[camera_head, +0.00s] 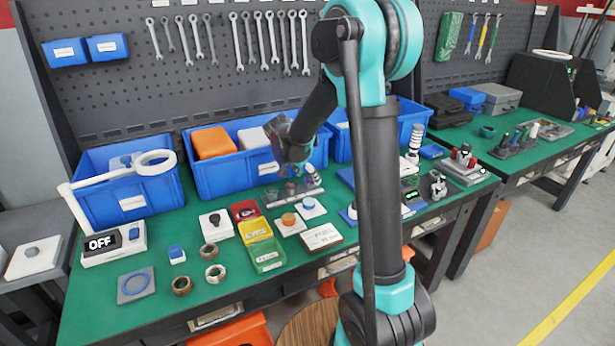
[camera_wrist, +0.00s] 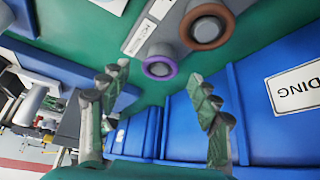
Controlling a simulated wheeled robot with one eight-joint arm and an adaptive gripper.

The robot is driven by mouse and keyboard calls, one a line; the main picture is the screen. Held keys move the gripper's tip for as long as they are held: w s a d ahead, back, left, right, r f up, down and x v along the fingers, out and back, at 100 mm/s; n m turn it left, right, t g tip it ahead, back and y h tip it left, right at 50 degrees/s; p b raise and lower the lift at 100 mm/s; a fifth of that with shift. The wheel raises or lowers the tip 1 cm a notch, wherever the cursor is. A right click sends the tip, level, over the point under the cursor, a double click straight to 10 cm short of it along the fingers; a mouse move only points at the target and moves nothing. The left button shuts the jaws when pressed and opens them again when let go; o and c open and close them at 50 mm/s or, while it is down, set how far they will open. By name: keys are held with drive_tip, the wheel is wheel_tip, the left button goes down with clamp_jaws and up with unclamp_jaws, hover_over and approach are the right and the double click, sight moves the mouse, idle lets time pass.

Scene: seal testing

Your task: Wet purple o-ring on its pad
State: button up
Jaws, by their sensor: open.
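The purple o-ring (camera_wrist: 159,67) sits around the end of a short grey post on a grey rack (camera_wrist: 150,25) in the wrist view. My gripper (camera_wrist: 157,77) is open, its two fingers spread to either side of the ring, with nothing held between them. I cannot tell how far the fingers are from the ring. In the head view my gripper (camera_head: 293,165) hangs over the small post rack (camera_head: 283,203) in front of the blue bins.
A brown ring (camera_wrist: 207,27) is on the neighbouring post. Blue bins (camera_head: 230,182) stand close behind the rack.

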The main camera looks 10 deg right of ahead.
drive_tip(key=shift+d+f, duration=0.1)
drive_tip(key=shift+f, duration=0.15)
drive_tip(key=shift+c, duration=0.6)
drive_tip(key=c, duration=1)
drive_tip(key=o, duration=0.5)
drive_tip(key=c, duration=0.3)
